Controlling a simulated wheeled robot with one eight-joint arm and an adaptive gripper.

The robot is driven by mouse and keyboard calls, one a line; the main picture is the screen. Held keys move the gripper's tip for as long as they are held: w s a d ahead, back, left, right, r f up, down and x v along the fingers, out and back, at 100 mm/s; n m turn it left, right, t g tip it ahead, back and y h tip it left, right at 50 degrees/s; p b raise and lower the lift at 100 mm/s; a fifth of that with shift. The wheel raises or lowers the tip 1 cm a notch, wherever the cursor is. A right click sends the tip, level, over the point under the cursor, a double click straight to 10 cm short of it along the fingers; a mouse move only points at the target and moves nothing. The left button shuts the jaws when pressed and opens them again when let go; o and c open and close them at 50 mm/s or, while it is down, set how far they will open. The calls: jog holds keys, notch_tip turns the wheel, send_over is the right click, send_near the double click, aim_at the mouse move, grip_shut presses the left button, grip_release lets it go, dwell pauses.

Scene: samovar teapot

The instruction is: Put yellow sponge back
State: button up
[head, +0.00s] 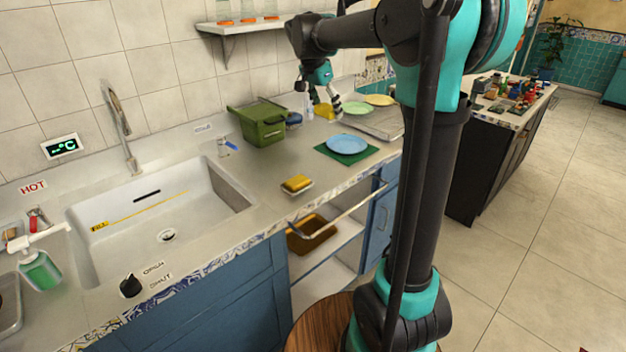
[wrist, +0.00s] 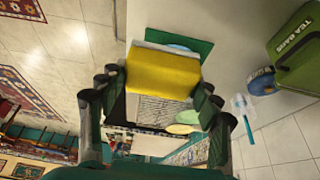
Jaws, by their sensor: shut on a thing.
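My gripper (wrist: 158,84) is shut on a yellow sponge (wrist: 162,73), which sits between the fingers in the wrist view and has a pale layer along its far edge. In the head view my gripper (head: 328,104) is above the counter near the wall, with the yellow sponge (head: 323,111) at its fingers, small and partly covered. Another yellow sponge-like block (head: 297,183) lies on a small white dish at the counter's front edge, right of the sink.
A green bin (head: 262,122) stands by the wall, left of my gripper. A blue plate (head: 347,144) lies on a green mat (head: 330,152). A green plate (head: 356,108) and a yellow plate (head: 379,99) are behind it, by a metal drainer (head: 385,122). A shelf (head: 240,27) hangs above.

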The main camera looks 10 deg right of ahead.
aim_at(328, 170)
notch_tip(328, 170, down, 20)
jog(key=shift+s+a+r, duration=0.1)
jog(key=shift+s+a, duration=0.05)
dwell(0.4)
jog(key=o, duration=1.1)
jog(key=v, duration=1.2)
jog(key=s+d+f+n+y, duration=0.1)
jog(key=s+d+f+n, duration=0.1)
jog(key=s+f, duration=0.3)
jog(key=s+d+f+n+t+y, duration=0.1)
jog(key=s+d+f+n, duration=0.2)
jog(key=s, duration=1)
jog(key=s+d+f+n+y, duration=0.1)
jog(key=s+d+f+n, duration=0.1)
jog(key=s+f+n, duration=0.3)
jog(key=shift+s+d+f+n+y, duration=0.15)
jog(key=shift+s+d+f+n, duration=0.05)
jog(key=shift+s+f, duration=0.85)
jog(key=shift+s+d+f+n+y, duration=0.2)
jog(key=shift+s+f, duration=0.7)
jog(key=shift+s, duration=0.3)
